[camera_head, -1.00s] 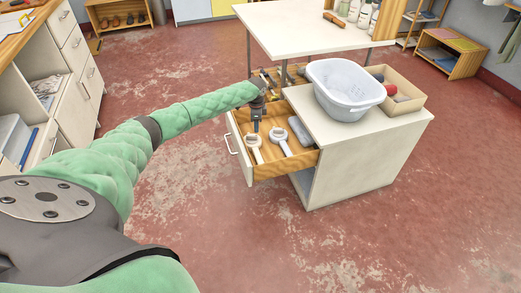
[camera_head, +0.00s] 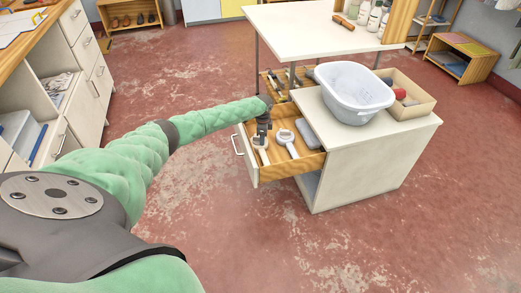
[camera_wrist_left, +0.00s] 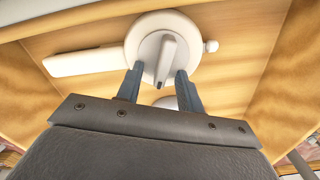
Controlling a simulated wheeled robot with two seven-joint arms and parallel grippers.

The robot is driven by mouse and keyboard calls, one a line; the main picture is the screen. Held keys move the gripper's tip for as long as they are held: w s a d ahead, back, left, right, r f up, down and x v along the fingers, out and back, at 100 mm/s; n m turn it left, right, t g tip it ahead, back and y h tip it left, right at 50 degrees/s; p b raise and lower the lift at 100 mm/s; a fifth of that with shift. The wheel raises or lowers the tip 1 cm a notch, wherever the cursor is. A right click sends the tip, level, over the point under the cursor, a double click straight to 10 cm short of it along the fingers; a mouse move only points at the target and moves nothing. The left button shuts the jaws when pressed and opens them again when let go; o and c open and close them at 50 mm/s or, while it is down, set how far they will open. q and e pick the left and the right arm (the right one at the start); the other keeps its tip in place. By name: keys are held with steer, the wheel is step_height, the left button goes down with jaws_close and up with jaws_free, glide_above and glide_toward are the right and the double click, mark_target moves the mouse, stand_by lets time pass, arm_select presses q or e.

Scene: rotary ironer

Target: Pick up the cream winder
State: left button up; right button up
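The cream winder (camera_head: 262,156) lies in the open wooden drawer (camera_head: 252,171), nearest the drawer's front. In the left wrist view the winder (camera_wrist_left: 135,42) shows a round head with a raised fin in its middle and a flat handle reaching left. My left gripper (camera_head: 263,136) points down over its head and hides part of it in the head view. The left gripper's fingers (camera_wrist_left: 159,72) are apart, with the fin between their tips. I cannot tell whether they touch it. My right gripper is not in view.
A paler, similar winder (camera_head: 287,141) and a grey block (camera_head: 307,132) lie beside it in the drawer. A white basin (camera_head: 354,92) and an open box (camera_head: 412,103) stand on the cabinet top. The drawer walls are close around the gripper. Red floor in front is clear.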

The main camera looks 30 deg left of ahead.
arm_select(q)
jaws_close()
steer(key=shift+r, duration=0.1)
